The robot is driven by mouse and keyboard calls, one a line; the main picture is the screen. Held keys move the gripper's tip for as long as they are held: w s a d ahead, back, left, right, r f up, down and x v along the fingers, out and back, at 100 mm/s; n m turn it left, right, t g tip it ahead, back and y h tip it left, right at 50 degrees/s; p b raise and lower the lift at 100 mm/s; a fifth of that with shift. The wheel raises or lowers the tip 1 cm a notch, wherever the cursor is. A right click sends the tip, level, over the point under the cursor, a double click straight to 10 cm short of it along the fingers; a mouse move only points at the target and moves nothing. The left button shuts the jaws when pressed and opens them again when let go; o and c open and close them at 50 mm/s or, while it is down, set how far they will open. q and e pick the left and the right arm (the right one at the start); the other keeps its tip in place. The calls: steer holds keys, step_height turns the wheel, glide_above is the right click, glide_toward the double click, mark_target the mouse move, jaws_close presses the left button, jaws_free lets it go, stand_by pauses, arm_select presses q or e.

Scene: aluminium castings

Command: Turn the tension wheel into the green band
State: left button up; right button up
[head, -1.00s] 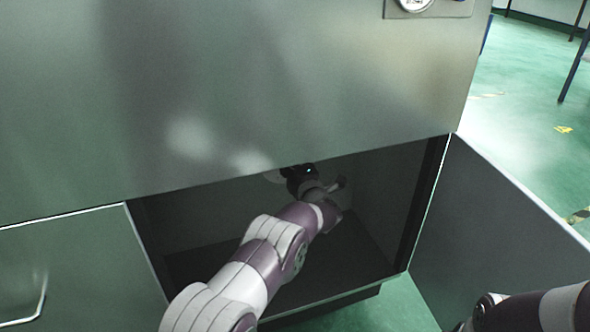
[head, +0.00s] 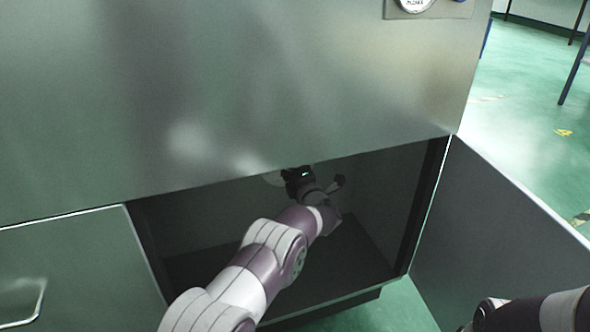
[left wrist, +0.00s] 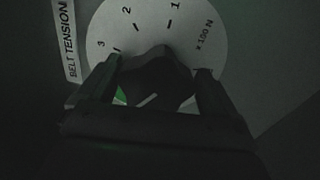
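The tension wheel (left wrist: 158,78) is a dark knob in front of a pale round dial (left wrist: 205,35) marked 1, 2, 3 and "x 100 N". A short pale line shows on the knob's face. A small piece of the green band (left wrist: 120,96) shows at the knob's lower left, below the 3; my gripper hides the rest. My left gripper (left wrist: 158,82) has a finger on each side of the wheel, seemingly touching it. In the head view my left arm reaches into the dark cabinet opening, and the upper panel hides its fingers. My right gripper is out of sight.
The steel upper panel (head: 240,90) hangs over the cabinet opening (head: 350,240). An open door (head: 490,225) stands at its right. A closed front with a handle (head: 22,300) is at the left. A "BELT TENSION" label (left wrist: 68,35) sits beside the dial.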

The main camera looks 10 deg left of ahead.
arm_select(q)
steer(key=shift+s+d+r, duration=0.1)
steer(key=shift+r, duration=0.05)
steer(key=p+v, duration=0.7)
steer(key=v, duration=0.5)
steer(key=shift+s, duration=0.2)
steer(key=shift+d, duration=0.1)
